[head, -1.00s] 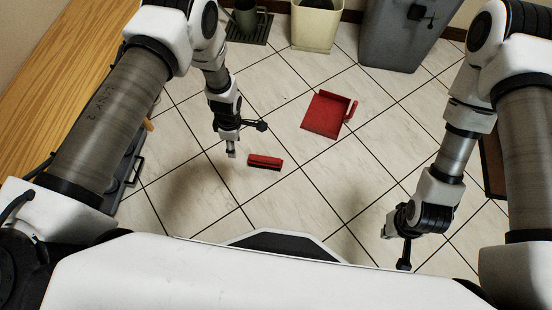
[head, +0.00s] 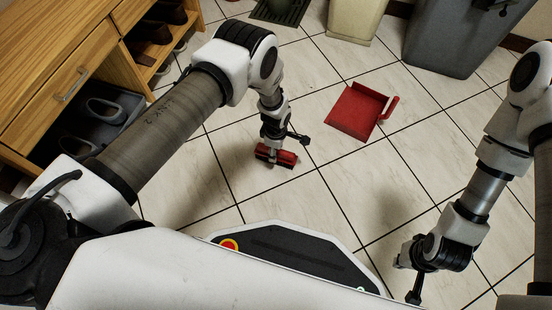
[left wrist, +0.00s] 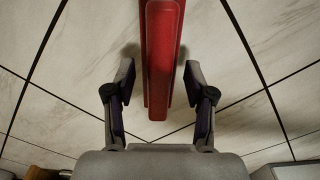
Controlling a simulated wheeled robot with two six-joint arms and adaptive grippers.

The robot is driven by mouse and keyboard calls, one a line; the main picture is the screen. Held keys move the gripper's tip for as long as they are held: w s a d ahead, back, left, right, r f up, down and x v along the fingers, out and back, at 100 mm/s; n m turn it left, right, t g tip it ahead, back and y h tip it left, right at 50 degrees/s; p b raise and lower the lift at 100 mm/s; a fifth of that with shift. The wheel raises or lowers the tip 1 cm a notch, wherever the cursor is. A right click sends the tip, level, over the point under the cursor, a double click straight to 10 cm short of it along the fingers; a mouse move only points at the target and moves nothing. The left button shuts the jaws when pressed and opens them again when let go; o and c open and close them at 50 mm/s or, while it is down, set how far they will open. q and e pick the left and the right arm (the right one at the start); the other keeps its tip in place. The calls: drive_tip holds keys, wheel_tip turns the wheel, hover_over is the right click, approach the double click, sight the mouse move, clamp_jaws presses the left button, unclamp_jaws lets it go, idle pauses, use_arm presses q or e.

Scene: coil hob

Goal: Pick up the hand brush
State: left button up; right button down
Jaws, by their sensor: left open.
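The red hand brush (head: 288,159) lies on the tiled floor in the head view, left of the red dustpan. My left gripper (head: 270,152) is right over it and partly hides it. In the left wrist view the long red brush (left wrist: 162,55) runs down between the two spread fingers of my left gripper (left wrist: 160,72), with a gap on each side. The left gripper is open; how far its fingers reach down beside the brush is hard to tell. My right gripper (head: 402,264) hangs at the lower right, away from the brush; its finger opening is not clear.
The red dustpan (head: 355,111) lies on the floor to the right of the brush. A wooden cabinet (head: 45,85) with shoes stands at the left. A cream bin (head: 355,20) and a grey bin (head: 455,40) stand at the back. Floor around the brush is clear.

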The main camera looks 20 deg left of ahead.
use_arm(q)
drive_tip(key=shift+f, duration=0.15)
drive_tip(key=shift+c, duration=0.7)
clamp_jaws()
wheel_tip(320, 180, up, 10)
drive_tip(key=p, duration=0.5)
drive_tip(key=shift+p, duration=0.35)
drive_tip(key=c, duration=0.8)
unclamp_jaws()
drive_tip(key=shift+c, duration=0.2)
clamp_jaws()
